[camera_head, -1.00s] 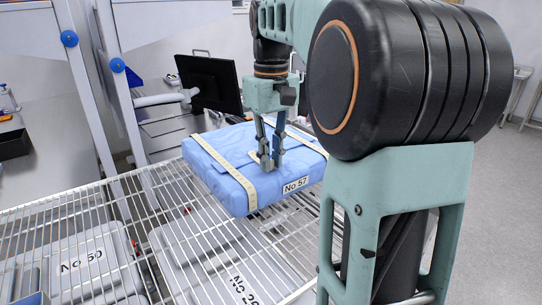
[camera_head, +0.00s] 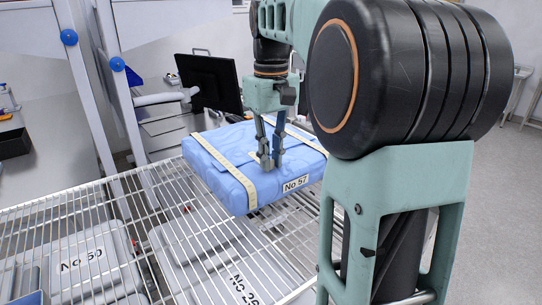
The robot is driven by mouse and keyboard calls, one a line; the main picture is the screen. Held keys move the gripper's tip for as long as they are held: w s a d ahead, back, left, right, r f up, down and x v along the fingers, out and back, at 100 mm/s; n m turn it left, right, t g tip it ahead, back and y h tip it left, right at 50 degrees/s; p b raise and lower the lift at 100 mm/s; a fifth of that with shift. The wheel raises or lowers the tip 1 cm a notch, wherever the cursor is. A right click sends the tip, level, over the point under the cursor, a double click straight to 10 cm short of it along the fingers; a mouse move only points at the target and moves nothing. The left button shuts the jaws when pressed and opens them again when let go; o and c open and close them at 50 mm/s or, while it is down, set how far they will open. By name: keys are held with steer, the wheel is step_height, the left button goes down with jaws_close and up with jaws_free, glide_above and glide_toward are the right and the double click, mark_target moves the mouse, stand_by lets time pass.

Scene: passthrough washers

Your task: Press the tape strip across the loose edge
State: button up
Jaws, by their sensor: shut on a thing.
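A blue wrapped pack (camera_head: 228,178) labelled "No 57" lies flat on a wire shelf. Pale tape bands (camera_head: 226,167) run over its top and down its front side. My gripper (camera_head: 270,164) points straight down at the middle of the pack's top, with its fingertips at or very near the wrap. It is shut on a small pale piece, seemingly the tape strip (camera_head: 253,155), which shows just left of the fingertips. The fingers hide most of this piece and the wrap edge beneath, so I cannot tell whether the strip lies across it.
The wire shelf (camera_head: 110,212) has free room left of the pack. Grey numbered containers (camera_head: 83,262) stand below it. A black monitor (camera_head: 209,82) stands behind the pack, and frame posts with blue knobs rise at the left. My arm blocks the right side.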

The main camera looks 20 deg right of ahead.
steer(key=o, duration=0.8)
step_height(320, 180, up, 12)
steer(key=shift+f, duration=0.1)
stand_by(0.3)
